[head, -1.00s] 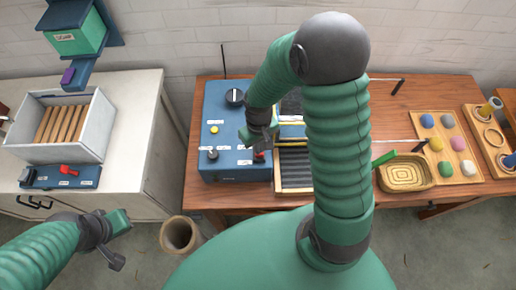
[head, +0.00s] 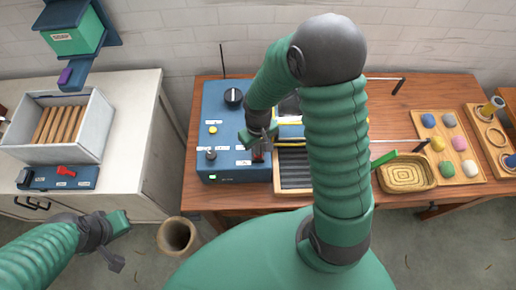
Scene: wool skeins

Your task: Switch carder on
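The carder's blue control box (head: 225,130) stands at the left of the wooden table, with its rollers (head: 294,168) to the right, partly behind my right arm. The box has a black dial (head: 234,96), a yellow button (head: 213,130) and a black knob (head: 211,154). A small green light (head: 213,177) glows on its front face. My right gripper (head: 258,148) points down at the box's right front corner, over a small red switch (head: 258,156) that it mostly hides. I cannot tell whether its fingers are open. My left gripper (head: 121,241) is open and empty beyond the left bench's front.
A white bench (head: 140,125) at left carries a grey crate of wooden rods (head: 97,128) and a blue panel with a red lever (head: 67,171). A woven basket (head: 405,186) and a tray of coloured wool balls (head: 462,177) lie at right. A bin (head: 178,236) stands on the floor.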

